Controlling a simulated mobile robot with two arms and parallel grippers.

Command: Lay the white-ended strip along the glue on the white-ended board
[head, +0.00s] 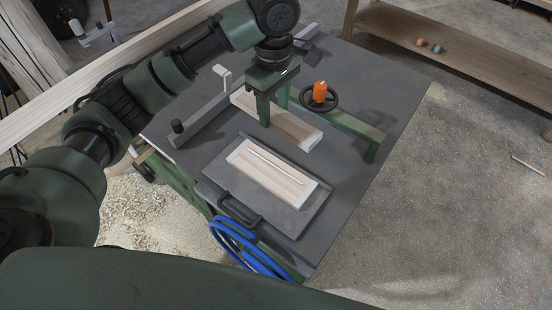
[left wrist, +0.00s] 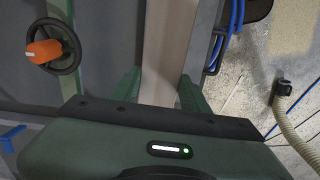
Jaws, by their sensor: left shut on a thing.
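The white-ended board (head: 262,178) lies on a dark flat plate with a handle (head: 225,172), with a white end at its right. A thin pale line of glue (head: 278,166) runs lengthwise along its top. My left gripper (head: 272,110) is shut on the white-ended strip (head: 297,132), a wooden piece behind the board and roughly parallel to it. I cannot tell whether the strip touches the table. In the left wrist view the strip (left wrist: 168,50) passes between the fingers of the left gripper (left wrist: 160,90). My right gripper is not in view.
An orange knob with a black handwheel (head: 319,94) stands on a green bar right of the strip. A grey fence bar (head: 200,118) lies to the left. A blue hose (head: 235,245) hangs at the front edge. The grey table's right side (head: 390,95) is clear.

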